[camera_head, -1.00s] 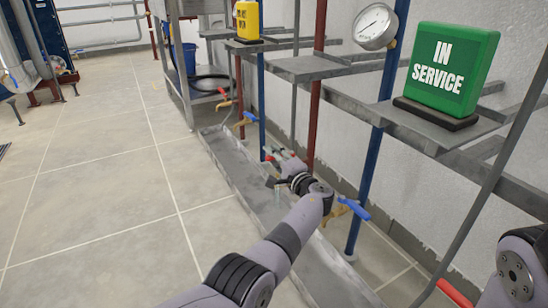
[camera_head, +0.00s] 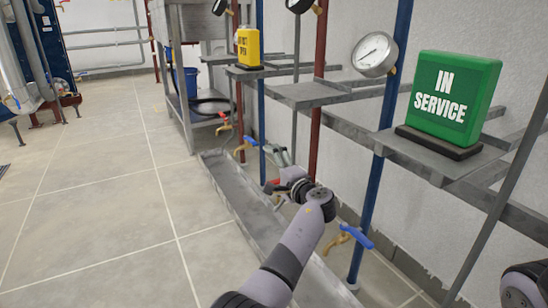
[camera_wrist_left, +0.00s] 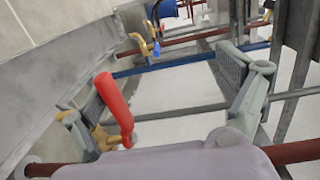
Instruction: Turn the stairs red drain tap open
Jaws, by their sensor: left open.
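A red tap handle (camera_wrist_left: 115,108) on a brass tap body (camera_wrist_left: 103,137) is large in the left wrist view. My left gripper (camera_wrist_left: 170,95) is open around it; the handle is close to the left finger and well apart from the right one. In the head view my left gripper (camera_head: 286,172) is low beside the pipes, and a bit of red handle (camera_head: 269,187) shows at its left. Another red-handled brass tap (camera_head: 225,127) is farther back on a red pipe. My right gripper is not in view.
Blue-handled taps (camera_head: 357,238) stand on the blue pipes. A metal trough (camera_head: 243,203) runs along the floor. Above are a pressure gauge (camera_head: 374,55), a green IN SERVICE sign (camera_head: 455,97) and a yellow sign (camera_head: 249,46). The tiled floor (camera_head: 90,210) at left is clear.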

